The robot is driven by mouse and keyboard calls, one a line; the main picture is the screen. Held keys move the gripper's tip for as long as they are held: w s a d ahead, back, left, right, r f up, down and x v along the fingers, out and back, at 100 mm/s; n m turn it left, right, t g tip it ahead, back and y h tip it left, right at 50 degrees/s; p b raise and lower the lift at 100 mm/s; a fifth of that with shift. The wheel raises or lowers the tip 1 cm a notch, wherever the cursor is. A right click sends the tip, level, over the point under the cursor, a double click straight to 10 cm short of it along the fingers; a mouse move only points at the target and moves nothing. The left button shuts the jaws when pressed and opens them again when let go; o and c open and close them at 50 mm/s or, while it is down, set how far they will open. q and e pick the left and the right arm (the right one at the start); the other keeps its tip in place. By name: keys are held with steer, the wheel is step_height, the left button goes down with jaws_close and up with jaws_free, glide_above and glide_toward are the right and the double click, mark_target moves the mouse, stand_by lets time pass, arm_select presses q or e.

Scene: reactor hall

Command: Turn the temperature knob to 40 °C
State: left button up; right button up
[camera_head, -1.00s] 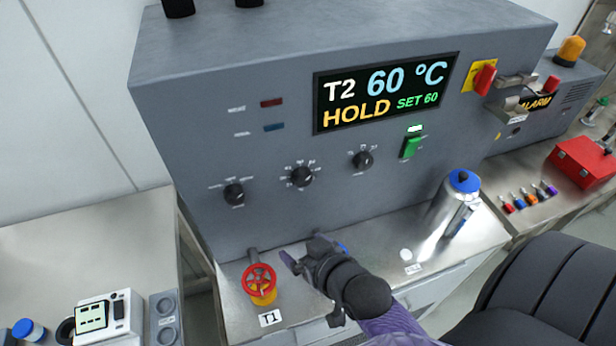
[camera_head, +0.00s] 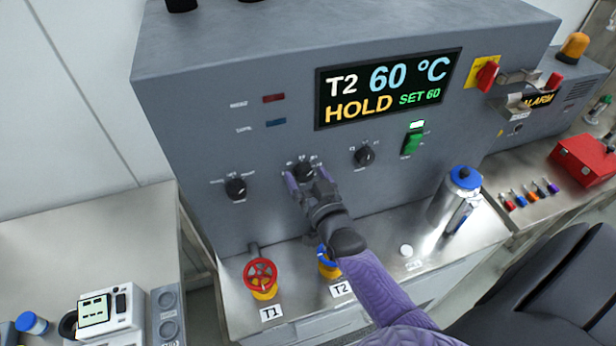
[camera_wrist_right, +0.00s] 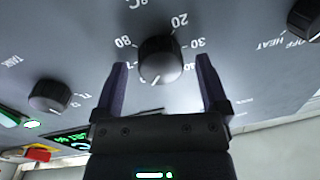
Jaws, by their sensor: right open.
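The temperature knob (camera_head: 303,169) is the black middle one of three knobs on the grey panel. In the right wrist view the knob (camera_wrist_right: 160,60) shows marks 20, 30 and 80; the other numbers are partly hidden or cut off. Its white pointer line aims down and slightly left in that view. My right gripper (camera_head: 306,183) is open, with its fingers (camera_wrist_right: 161,72) on either side of the knob; I cannot tell whether they touch it. The display (camera_head: 388,88) reads T2 60 °C, HOLD, SET 60. My left gripper is not in view.
Another knob (camera_head: 236,189) is to the left and one (camera_head: 364,156) to the right, near a green switch (camera_head: 412,143). Below stand the red T1 valve (camera_head: 261,274), the blue T2 valve (camera_head: 328,262) and a steel canister (camera_head: 457,200).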

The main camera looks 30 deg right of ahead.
jaws_close()
stand_by(0.4)
steer(key=n+p, duration=0.1)
steer(key=n, duration=0.2)
steer(key=shift+r+n, duration=0.15)
steer(key=shift+n, duration=0.25)
steer(key=n+p, duration=0.1)
steer(key=n, duration=0.3)
steer(key=shift+a+g, duration=0.15)
steer(key=shift+g, duration=0.15)
steer(key=n, duration=0.4)
steer(key=shift+n+h, duration=0.3)
steer(key=shift+h, duration=0.1)
steer(key=shift+a+n+b, duration=0.1)
steer(key=shift+n+b, duration=0.35)
steer(key=shift+n, duration=1.85)
